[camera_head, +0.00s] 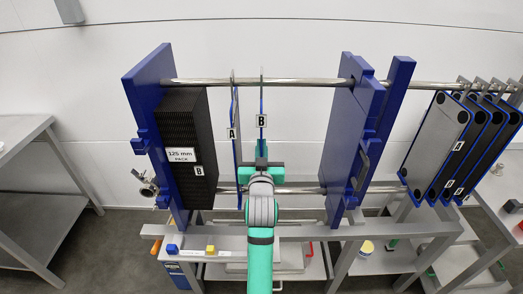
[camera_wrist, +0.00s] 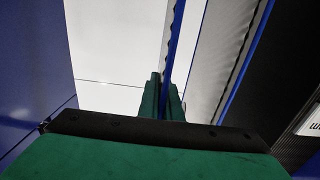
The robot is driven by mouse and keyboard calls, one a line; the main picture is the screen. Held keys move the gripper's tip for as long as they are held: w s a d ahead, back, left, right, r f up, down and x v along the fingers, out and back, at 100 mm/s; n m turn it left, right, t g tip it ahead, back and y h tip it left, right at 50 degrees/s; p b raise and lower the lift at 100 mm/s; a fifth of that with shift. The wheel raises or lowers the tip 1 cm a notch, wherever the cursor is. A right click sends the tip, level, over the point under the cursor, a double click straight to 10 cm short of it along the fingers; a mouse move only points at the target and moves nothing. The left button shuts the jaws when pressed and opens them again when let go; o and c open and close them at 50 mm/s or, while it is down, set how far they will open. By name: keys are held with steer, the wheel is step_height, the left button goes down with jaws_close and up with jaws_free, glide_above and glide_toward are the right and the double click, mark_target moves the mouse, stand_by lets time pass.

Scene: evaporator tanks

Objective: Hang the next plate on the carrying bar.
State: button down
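A thin plate labelled B (camera_head: 262,122) stands upright, nearly edge-on, between the blue end plates. Its top hook reaches the carrying bar (camera_head: 300,82); I cannot tell whether its weight rests there. My gripper (camera_head: 262,158) is at this plate's near edge. In the wrist view my gripper's green fingers (camera_wrist: 165,98) are closed around the edge of this plate (camera_wrist: 171,45). Another plate, labelled A (camera_head: 234,133), hangs just left of it, apart from it. The black plate pack (camera_head: 188,130), marked 125 mm and B, stands against the left end plate.
The blue left end plate (camera_head: 150,85) and right end plate (camera_head: 345,130) bound the frame. A wide gap is free right of plate B. Several plates (camera_head: 437,135) hang on the rack at the far right. A lower guide bar (camera_head: 305,190) crosses behind my gripper.

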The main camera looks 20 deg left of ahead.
steer(key=w, duration=0.1)
steer(key=w+a+f, duration=0.1)
steer(key=w, duration=0.1)
steer(key=shift+f, duration=0.15)
stand_by(0.5)
steer(key=c, duration=1.9)
jaws_free()
steer(key=shift+f, duration=0.1)
steer(key=shift+f, duration=0.1)
